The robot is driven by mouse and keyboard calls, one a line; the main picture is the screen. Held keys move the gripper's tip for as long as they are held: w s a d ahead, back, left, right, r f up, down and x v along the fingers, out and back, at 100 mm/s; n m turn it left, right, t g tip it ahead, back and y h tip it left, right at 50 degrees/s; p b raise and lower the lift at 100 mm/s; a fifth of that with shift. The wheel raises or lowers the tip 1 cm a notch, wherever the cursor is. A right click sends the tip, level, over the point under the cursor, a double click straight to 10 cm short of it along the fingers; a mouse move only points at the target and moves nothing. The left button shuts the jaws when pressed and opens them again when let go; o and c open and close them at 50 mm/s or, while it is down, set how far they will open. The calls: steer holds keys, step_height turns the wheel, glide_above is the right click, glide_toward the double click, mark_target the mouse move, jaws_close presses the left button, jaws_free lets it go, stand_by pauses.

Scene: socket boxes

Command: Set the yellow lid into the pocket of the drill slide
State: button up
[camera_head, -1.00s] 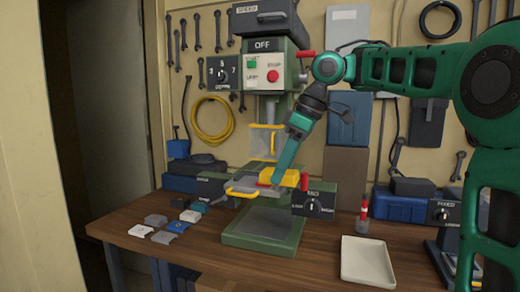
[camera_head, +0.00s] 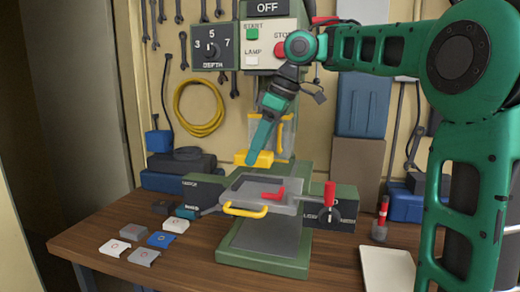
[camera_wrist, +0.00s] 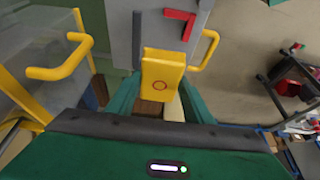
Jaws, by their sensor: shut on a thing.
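My gripper (camera_head: 257,148) is shut on the yellow lid (camera_head: 260,159) and holds it at the back left of the drill slide, seemingly above it. The drill slide (camera_head: 240,188) is a grey plate with a yellow handle at its front and a red L-shaped piece (camera_head: 273,193) on top. In the wrist view the yellow lid (camera_wrist: 162,75), with a round mark on its face, sits between my green fingers. The grey slide (camera_wrist: 150,22) and its red piece (camera_wrist: 178,20) lie beyond it. I cannot make out the pocket clearly.
The drill press (camera_head: 268,50) stands behind, with a yellow-framed guard (camera_head: 285,135) close to my gripper. A red-knobbed lever (camera_head: 329,195) rises at the slide's right. Several lids and boxes (camera_head: 161,239) lie at left. A white tray (camera_head: 388,270) is at right.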

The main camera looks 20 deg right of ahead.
steer(key=shift+w+d, duration=0.1)
steer(key=shift+d, duration=0.55)
steer(key=shift+f, duration=0.15)
